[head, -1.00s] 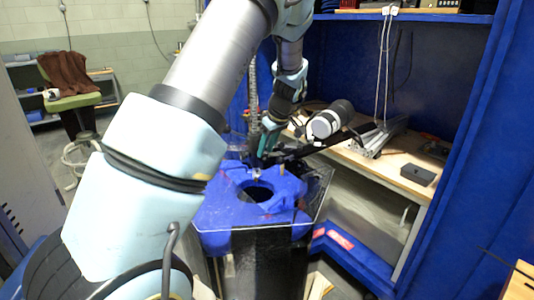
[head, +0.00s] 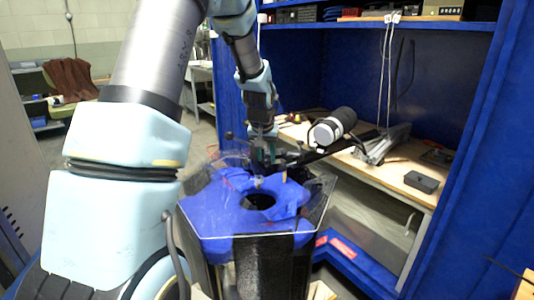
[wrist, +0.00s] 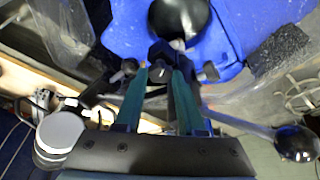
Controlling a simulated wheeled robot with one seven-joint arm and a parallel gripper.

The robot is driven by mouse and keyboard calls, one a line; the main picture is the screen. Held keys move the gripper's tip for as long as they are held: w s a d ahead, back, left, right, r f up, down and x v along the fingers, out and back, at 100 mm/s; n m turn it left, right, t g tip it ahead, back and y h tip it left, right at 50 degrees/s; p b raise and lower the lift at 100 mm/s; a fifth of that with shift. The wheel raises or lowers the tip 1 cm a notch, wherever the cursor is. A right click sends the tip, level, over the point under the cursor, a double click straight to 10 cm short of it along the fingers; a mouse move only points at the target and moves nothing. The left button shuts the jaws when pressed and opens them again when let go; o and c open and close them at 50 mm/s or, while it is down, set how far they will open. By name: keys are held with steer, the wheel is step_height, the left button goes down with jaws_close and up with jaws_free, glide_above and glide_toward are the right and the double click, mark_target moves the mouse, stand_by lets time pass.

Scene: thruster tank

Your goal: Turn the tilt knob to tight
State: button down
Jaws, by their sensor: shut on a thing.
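The tilt knob (wrist: 161,71) is a small black knob in the wrist view, between my gripper's two teal fingers. My gripper (wrist: 162,76) is shut on it from both sides. In the head view my gripper (head: 265,160) points down at the back rim of the blue-topped tank (head: 215,222). The knob is too small and hidden to make out there. The tank's blue top has a round dark hole, which shows at the top of the wrist view. The knob's tightness cannot be read from the frames.
A black cylinder with a pale end (head: 332,126) sits on a dark bar right of my gripper. A metal rod with a dark round end (wrist: 297,143) extends right in the wrist view. A wooden bench (head: 370,165) holds a small black box (head: 422,181). Blue walls enclose the right.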

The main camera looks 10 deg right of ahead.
steer(key=m+p, duration=0.1)
steer(key=m+h+p, duration=0.1)
steer(key=m+g+p, duration=0.1)
steer(key=m, duration=0.1)
steer(key=shift+w+a+r, duration=0.1)
steer(key=shift+a+r, duration=0.05)
steer(key=shift+a, duration=0.1)
steer(key=shift+m+h+p, duration=0.5)
steer(key=shift+m+p, duration=0.3)
steer(key=shift+m, duration=0.3)
steer(key=shift+f+g, duration=0.2)
steer(key=shift+g, duration=0.1)
steer(key=c, duration=0.5)
jaws_free()
steer(key=shift+w, duration=0.15)
